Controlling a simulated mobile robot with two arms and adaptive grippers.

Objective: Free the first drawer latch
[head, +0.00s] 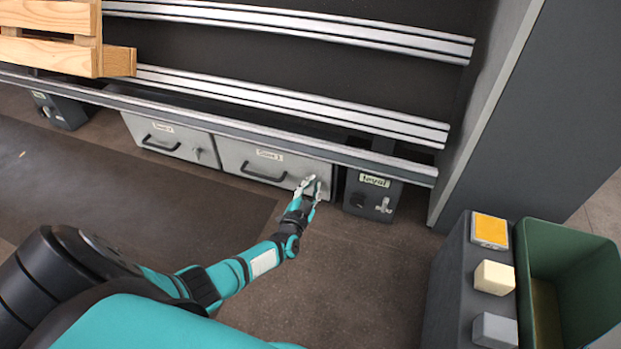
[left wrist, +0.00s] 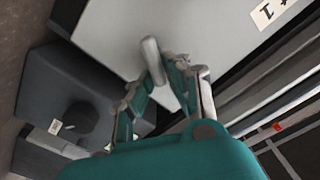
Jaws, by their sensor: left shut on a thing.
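The first drawer (head: 232,154) has a grey front with a black handle (head: 264,173) and a label that appears to end in "1". Its front fills the upper part of the left wrist view (left wrist: 205,35). A small pale latch (left wrist: 151,55) sticks out from the drawer front near its right end. My left gripper (head: 310,189) is at the latch, its fingers shut on it in the left wrist view (left wrist: 163,76). The fingers partly hide the latch in the head view. The drawer looks closed. My right gripper is not in view.
A second drawer (head: 165,129) with its own latch (head: 197,154) is to the left. A dark box labelled "level" (head: 365,199) stands close right of the gripper. A rail (head: 240,130) runs above the drawers. A button console (head: 451,282) and green bin (head: 562,239) are at right.

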